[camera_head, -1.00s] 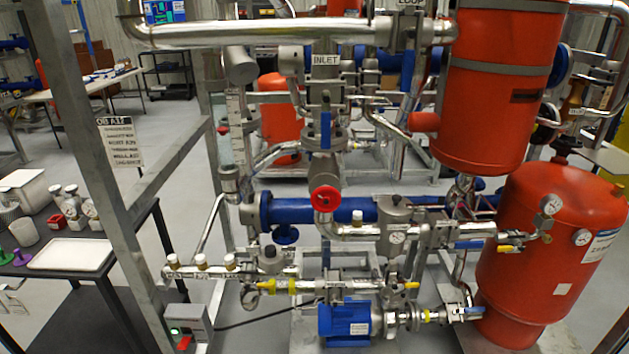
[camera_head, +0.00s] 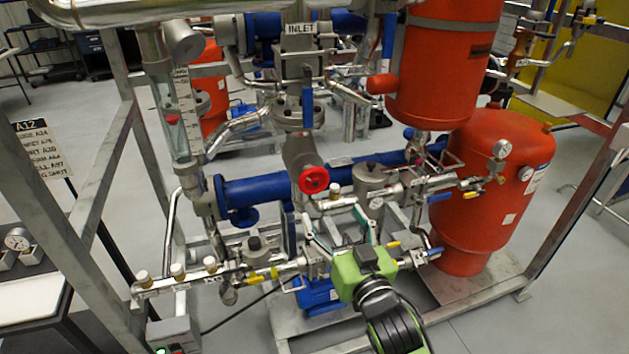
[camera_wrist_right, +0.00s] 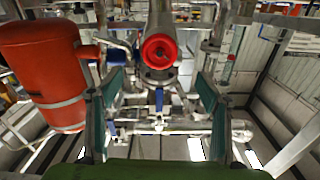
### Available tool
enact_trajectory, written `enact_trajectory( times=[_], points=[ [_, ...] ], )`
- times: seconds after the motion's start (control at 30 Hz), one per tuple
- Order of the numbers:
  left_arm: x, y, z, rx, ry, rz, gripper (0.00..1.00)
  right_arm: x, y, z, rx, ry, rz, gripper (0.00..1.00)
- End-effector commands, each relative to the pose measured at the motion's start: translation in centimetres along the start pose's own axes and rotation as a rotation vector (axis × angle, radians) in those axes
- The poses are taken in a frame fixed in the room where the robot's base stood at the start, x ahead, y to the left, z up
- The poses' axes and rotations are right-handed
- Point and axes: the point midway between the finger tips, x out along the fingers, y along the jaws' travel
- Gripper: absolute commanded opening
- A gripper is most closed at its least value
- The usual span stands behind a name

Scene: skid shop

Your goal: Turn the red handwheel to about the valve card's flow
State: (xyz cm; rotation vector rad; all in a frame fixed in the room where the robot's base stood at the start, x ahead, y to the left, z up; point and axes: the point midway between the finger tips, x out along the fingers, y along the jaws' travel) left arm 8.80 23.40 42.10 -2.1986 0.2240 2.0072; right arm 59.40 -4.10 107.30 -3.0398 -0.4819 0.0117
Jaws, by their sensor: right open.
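The red handwheel (camera_head: 314,180) sits on a grey valve body below the INLET label, facing me. It also shows in the right wrist view (camera_wrist_right: 159,52), above centre between the fingers. My right gripper (camera_head: 335,217) is open, its green body below the handwheel and its fingers pointing up toward it. In the right wrist view the fingers (camera_wrist_right: 160,85) are wide apart with nothing between them; they do not touch the wheel. A clear flow tube (camera_head: 178,115) with a scale and a red float stands at the left. My left gripper is not in view.
A blue pipe (camera_head: 255,193) runs behind the handwheel. A red tank (camera_head: 480,180) stands at the right. A text sign (camera_head: 40,150) hangs at the left frame. Pipes crowd around the gripper.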

Motion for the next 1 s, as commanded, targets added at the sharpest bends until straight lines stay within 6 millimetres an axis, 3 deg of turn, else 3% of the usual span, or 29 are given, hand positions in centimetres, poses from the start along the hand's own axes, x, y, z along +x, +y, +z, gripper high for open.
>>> enact_trajectory(
  times=[0.2, 0.6, 0.8, 1.0],
  points=[
    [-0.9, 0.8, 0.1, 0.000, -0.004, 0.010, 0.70, 3.5, 0.0, -0.2, 0.001, -0.001, 0.000, 0.70],
    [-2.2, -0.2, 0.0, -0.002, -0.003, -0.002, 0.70, 10.2, 0.0, -0.1, 0.001, -0.002, 0.001, 0.70],
    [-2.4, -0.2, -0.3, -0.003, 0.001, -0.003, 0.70, 12.3, 0.0, 0.0, 0.000, -0.001, 0.001, 0.70],
    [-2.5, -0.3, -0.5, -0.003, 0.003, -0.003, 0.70, 13.0, 0.0, 0.1, 0.000, -0.003, 0.001, 0.70]
  ],
)
